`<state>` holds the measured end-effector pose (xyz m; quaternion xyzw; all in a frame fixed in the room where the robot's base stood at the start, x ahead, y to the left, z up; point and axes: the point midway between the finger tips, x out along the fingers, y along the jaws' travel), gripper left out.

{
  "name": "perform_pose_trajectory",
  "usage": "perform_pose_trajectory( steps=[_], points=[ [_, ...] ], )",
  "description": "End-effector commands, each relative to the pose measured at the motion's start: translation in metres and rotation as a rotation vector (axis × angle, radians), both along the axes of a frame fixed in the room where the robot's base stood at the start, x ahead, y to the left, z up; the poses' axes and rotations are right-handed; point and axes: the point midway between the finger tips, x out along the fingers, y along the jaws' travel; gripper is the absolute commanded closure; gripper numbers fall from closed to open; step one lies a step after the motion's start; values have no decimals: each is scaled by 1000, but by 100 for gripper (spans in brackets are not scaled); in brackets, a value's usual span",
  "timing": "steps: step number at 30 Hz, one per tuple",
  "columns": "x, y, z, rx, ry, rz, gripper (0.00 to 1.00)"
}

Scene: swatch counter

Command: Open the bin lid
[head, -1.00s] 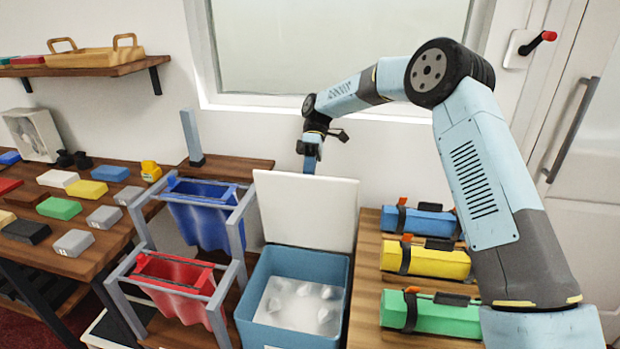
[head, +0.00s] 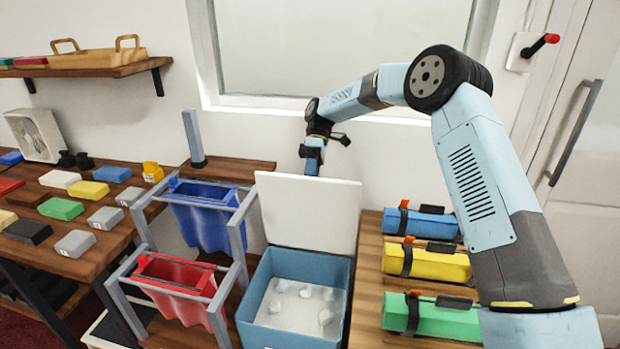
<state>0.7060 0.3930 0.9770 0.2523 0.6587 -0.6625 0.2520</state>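The blue bin (head: 263,294) stands in the middle front, with pale crumpled pieces on its bottom. Its white lid (head: 309,214) is raised and stands nearly upright at the bin's back edge, so the bin's mouth is uncovered. My gripper (head: 312,165) is at the lid's top edge, slightly behind it. The fingertips are partly hidden by the lid, and I cannot tell whether they touch it or whether they are open or shut.
Blue, yellow and green rolls (head: 430,262) lie on a wooden surface right of the bin. A grey frame with blue and red bags (head: 180,285) stands close on the left. A table with coloured blocks (head: 60,208) is further left. A window is behind my arm.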

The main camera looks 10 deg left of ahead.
Motion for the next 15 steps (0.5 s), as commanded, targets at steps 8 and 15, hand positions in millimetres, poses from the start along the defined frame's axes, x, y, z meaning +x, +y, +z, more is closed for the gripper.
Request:
perform_pose_trajectory(
  steps=[8,15],
  points=[
    [0,0,1,2,-1,-1,60],
    [2,0,3,3,-2,-2,60]
  ],
)
